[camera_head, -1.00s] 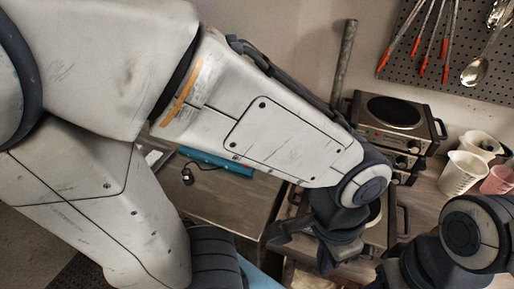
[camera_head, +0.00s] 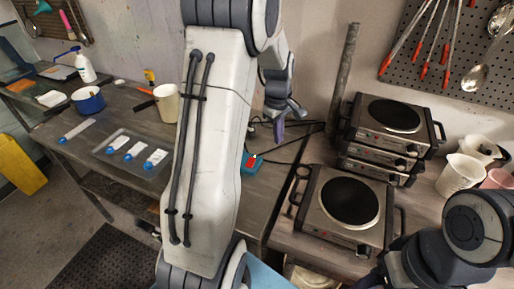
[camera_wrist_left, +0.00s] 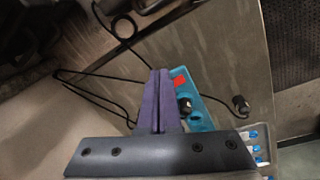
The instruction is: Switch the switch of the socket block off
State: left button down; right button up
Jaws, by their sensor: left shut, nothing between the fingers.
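The teal socket block (camera_head: 251,163) lies on the dark bench, partly hidden behind my left arm in the head view. Whether the switch is on or off cannot be told. My left gripper (camera_head: 279,140) is shut and empty, pointing down above the bench to the right of the block. Its purple fingers (camera_wrist_left: 159,74) look close beside the red switch in the wrist view; contact cannot be told. My right gripper is out of view.
Black cables (camera_wrist_left: 110,78) run over the bench beside the block. A loose plug (camera_wrist_left: 240,104) lies beyond it. A hotplate (camera_head: 344,205) and a hotplate stack (camera_head: 385,135) stand right.

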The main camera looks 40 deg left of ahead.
aim_at(252, 160)
pick_arm(q)
jog(key=a+f+n, duration=0.2)
jog(key=a+n, duration=0.3)
jog(key=a, duration=0.6)
jog(key=shift+s+f, duration=0.2)
jog(key=shift+f, duration=0.1)
jog(key=f+p, duration=0.1)
jog(key=f, duration=0.3)
jog(key=w+f+p, duration=0.1)
jog(key=f+p, duration=0.1)
jog(key=f, duration=0.2)
jog(key=f+p, duration=0.2)
jog(key=f, duration=0.3)
jog(key=shift+w+a, duration=0.15)
jog(key=shift+w, duration=0.1)
jog(key=shift+w+f, duration=0.1)
jog(key=shift+f, duration=0.25)
